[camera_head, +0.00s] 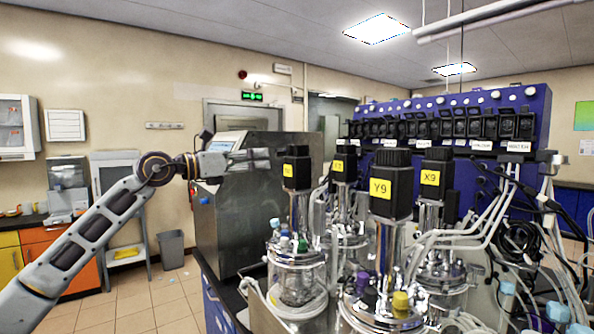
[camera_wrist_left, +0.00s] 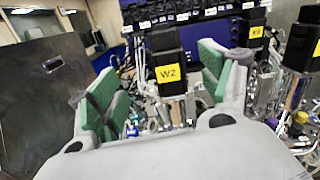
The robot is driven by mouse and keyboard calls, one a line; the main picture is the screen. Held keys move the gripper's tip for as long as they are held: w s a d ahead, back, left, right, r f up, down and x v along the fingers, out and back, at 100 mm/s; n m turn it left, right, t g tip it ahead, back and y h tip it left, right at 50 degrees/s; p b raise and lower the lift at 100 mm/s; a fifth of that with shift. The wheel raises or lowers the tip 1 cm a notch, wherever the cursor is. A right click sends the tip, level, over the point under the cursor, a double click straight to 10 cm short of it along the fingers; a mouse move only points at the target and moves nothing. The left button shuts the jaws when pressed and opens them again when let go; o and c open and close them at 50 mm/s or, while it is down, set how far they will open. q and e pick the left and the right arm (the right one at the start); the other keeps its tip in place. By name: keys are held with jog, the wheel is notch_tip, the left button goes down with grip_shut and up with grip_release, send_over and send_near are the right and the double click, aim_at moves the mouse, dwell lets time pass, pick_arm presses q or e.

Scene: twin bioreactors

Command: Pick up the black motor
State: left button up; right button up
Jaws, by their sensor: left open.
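Several black motors with yellow labels stand upright on glass vessels. The leftmost black motor (camera_head: 296,169) is on the left front vessel in the head view. In the left wrist view a black motor labelled W2 (camera_wrist_left: 166,52) shows between my fingers. My left gripper (camera_head: 262,157) is open, just left of the leftmost motor in the head view. Its green finger pads also show in the left wrist view, and the gripper (camera_wrist_left: 158,85) is empty, with the W2 motor ahead of it. I cannot tell whether a finger touches it. My right gripper is not in view.
Motors labelled Y9 (camera_head: 391,187) and X9 (camera_head: 434,176) stand to the right. A steel cabinet (camera_head: 232,220) stands behind the left gripper. A blue control rack (camera_head: 460,110) is at the back. Tubes and cables crowd the right side. The floor at left is mostly clear.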

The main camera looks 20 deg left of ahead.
aim_at(288, 157)
pick_arm(q)
jog(key=shift+s+d+m+y, duration=0.25)
jog(key=shift+s+m+y, duration=0.2)
jog(key=shift+s, duration=0.2)
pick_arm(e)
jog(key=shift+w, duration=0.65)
pick_arm(q)
jog(key=shift+r, duration=0.1)
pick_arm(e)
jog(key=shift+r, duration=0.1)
pick_arm(q)
jog(key=shift+p+x, duration=1.3)
jog(key=shift+x, duration=2.7)
jog(key=shift+w+d, duration=0.2)
jog(key=shift+d, duration=0.05)
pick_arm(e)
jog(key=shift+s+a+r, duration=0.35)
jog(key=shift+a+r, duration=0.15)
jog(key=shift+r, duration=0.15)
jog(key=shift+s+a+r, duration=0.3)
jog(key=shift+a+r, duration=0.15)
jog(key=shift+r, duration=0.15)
